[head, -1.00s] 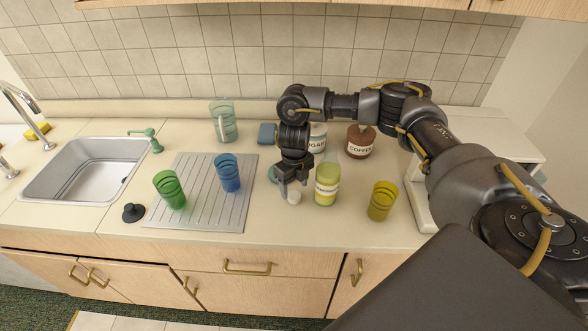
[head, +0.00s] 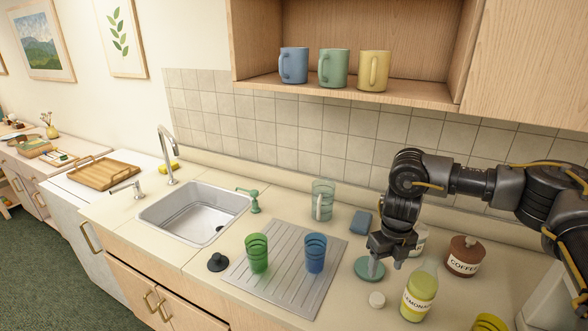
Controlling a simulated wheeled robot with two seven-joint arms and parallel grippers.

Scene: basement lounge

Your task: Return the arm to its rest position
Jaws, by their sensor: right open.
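My right arm (head: 475,180) reaches in from the right over the counter. Its gripper (head: 386,262) points down and is open, with nothing seen between the fingers. It appears just above the counter, overlapping a round green disc (head: 369,270) in the picture. A small white cap-like piece (head: 377,299) lies on the counter in front of the gripper, apart from it. My left gripper is out of view.
A lemonade bottle (head: 418,292), coffee canister (head: 463,257) and partly hidden white canister crowd the arm. A yellow cup (head: 489,324) is cut off below. Green (head: 257,254) and blue (head: 315,253) cups stand on the drainboard (head: 280,281). Mugs (head: 333,68) sit on the shelf above.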

